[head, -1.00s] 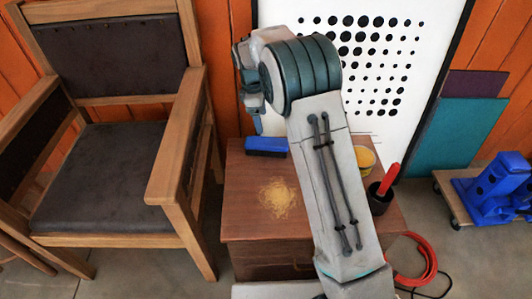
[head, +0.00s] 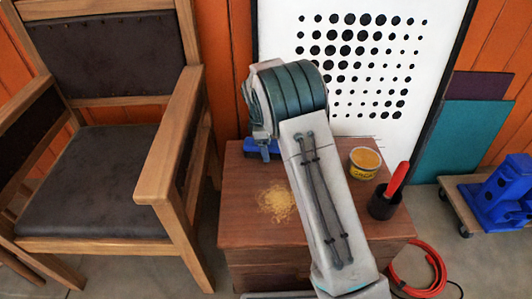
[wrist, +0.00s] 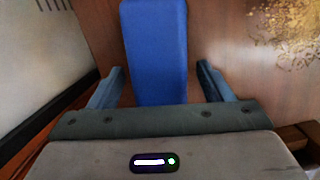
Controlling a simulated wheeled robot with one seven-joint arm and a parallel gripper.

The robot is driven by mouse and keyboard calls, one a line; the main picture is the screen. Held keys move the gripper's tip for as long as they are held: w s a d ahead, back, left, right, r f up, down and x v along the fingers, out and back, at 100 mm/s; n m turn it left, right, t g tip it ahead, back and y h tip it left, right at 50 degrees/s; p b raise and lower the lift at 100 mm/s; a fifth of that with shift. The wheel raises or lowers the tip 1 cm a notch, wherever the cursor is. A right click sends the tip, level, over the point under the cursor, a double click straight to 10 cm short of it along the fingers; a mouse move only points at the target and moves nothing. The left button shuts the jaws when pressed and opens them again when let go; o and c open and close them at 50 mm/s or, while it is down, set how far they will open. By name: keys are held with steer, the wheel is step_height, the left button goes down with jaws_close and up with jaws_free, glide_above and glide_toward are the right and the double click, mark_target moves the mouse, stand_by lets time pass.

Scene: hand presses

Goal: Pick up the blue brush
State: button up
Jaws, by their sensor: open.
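The blue brush (head: 249,145) lies near the back left edge of the wooden chest, partly hidden behind my gripper (head: 265,152). In the wrist view the brush (wrist: 155,45) is a long blue block running away from the palm, centred between the fingers. My gripper (wrist: 159,84) is open, with one finger on each side of the brush and a visible gap on both sides. Whether the fingertips are level with the brush or above it I cannot tell.
The wooden chest (head: 240,205) also bears a yellow powder patch (head: 276,203), a yellow tub (head: 364,163) and a dark cup with a red handle (head: 397,178). A wooden armchair (head: 165,165) stands left. A dotted white panel (head: 285,80) stands behind.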

steer(key=shift+f, duration=0.5)
steer(key=shift+d+r, duration=0.1)
steer(key=c, duration=1.2)
steer(key=shift+o, duration=0.2)
steer(key=shift+r+p, duration=0.3)
steer(key=shift+r, duration=0.15)
step_height(320, 180, up, 4)
steer(key=shift+f+p, duration=0.2)
steer(key=shift+p, duration=0.9)
steer(key=d+r+p, duration=0.4)
steer(key=d+r, duration=0.2)
steer(key=d, duration=0.5)
steer(key=shift+s+d+r, duration=0.25)
steer(key=shift+s+d, duration=0.05)
